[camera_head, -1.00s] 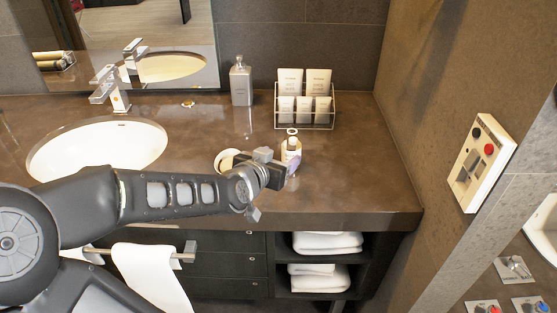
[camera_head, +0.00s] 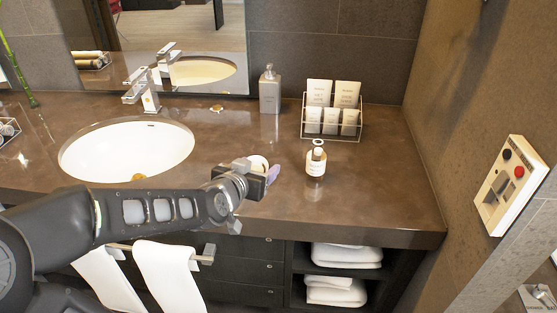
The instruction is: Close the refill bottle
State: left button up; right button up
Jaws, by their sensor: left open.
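The refill bottle (camera_head: 315,163) is small, with a pale label. I cannot tell whether that piece is a cap seated on the neck or a lid standing open. My left gripper (camera_head: 268,176) is open, to the left of the bottle and apart from it. My right gripper is not in view.
A grey pump bottle (camera_head: 270,90) and a wire rack of tubes (camera_head: 333,137) stand at the back. The sink (camera_head: 125,152) is at left. The counter (camera_head: 385,195) is clear right of the bottle.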

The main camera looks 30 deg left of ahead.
aim_at(316, 160)
jog(key=u, duration=0.9)
